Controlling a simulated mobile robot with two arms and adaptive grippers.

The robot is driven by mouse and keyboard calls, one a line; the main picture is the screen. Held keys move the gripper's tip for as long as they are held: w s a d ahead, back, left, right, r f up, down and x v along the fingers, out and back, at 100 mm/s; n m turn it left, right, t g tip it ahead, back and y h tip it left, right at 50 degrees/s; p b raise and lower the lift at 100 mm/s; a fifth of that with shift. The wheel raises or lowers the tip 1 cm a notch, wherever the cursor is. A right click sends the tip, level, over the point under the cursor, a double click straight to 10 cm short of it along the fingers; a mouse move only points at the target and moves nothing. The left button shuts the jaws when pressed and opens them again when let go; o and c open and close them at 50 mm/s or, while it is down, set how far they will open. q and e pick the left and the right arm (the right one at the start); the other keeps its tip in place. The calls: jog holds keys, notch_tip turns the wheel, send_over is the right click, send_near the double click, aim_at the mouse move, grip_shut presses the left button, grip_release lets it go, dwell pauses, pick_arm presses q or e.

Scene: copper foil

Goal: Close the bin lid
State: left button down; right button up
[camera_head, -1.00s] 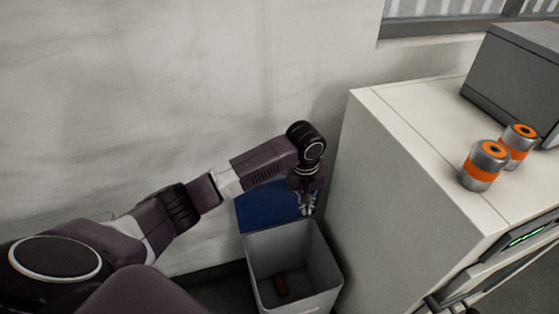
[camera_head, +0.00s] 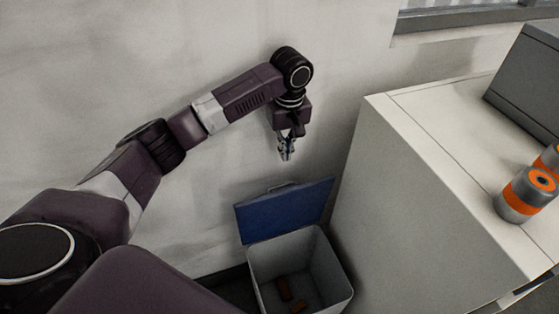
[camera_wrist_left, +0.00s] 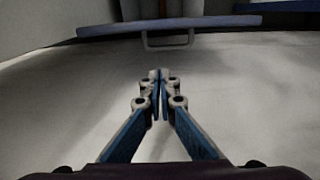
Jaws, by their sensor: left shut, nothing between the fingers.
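The bin (camera_head: 338,285) is a grey open-topped box on the floor between the wall and the white cabinet. Its blue lid (camera_head: 285,212) stands raised at the back, leaning toward the wall, with a thin handle (camera_head: 283,186) on its top edge. My left gripper (camera_head: 286,157) is shut and empty, pointing down above the lid, apart from it. In the left wrist view the closed fingertips (camera_wrist_left: 158,75) point toward the lid's edge (camera_wrist_left: 165,27) and the handle (camera_wrist_left: 168,43), with a gap between. My right gripper is not in view.
Small brown objects (camera_head: 285,288) lie inside the bin. The white cabinet (camera_head: 395,190) stands close on the right, with orange-banded cans (camera_head: 527,192) and a grey box (camera_head: 528,80) on top. The pale wall (camera_head: 100,80) is behind my arm.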

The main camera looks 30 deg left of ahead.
pick_arm(q)
notch_tip(320, 180, down, 10)
jog(key=p, duration=0.1)
jog(key=shift+w+a, duration=0.15)
jog(key=shift+a, duration=0.05)
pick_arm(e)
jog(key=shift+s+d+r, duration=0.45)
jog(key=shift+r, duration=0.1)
pick_arm(q)
jog(key=shift+r, duration=0.1)
